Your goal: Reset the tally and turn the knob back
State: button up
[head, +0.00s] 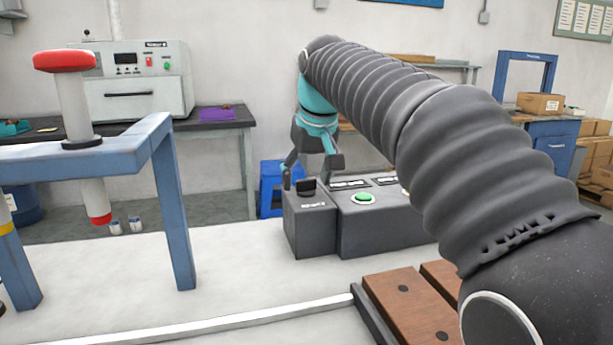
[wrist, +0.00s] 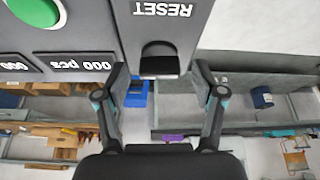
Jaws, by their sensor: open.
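The grey reset box (head: 308,222) stands on the light bench with a black knob (head: 306,185) on top. In the wrist view the black knob (wrist: 160,58) sits below upside-down RESET lettering. My gripper (head: 312,177) is open above the box, its fingers pointing down. In the wrist view my gripper (wrist: 161,76) has one finger on either side of the knob, with gaps on both sides. The tally display (wrist: 85,66) reads 000 pcs. A second display (wrist: 15,66), cut by the edge, shows 000.
A green button (head: 363,198) sits on the wider grey control box (head: 385,228), right of the reset box. A blue frame (head: 175,200) with a red-capped post (head: 72,100) stands at left. Brown blocks (head: 405,300) lie in front. The bench between is clear.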

jog(key=c, duration=1.1)
jog(key=shift+c, duration=0.2)
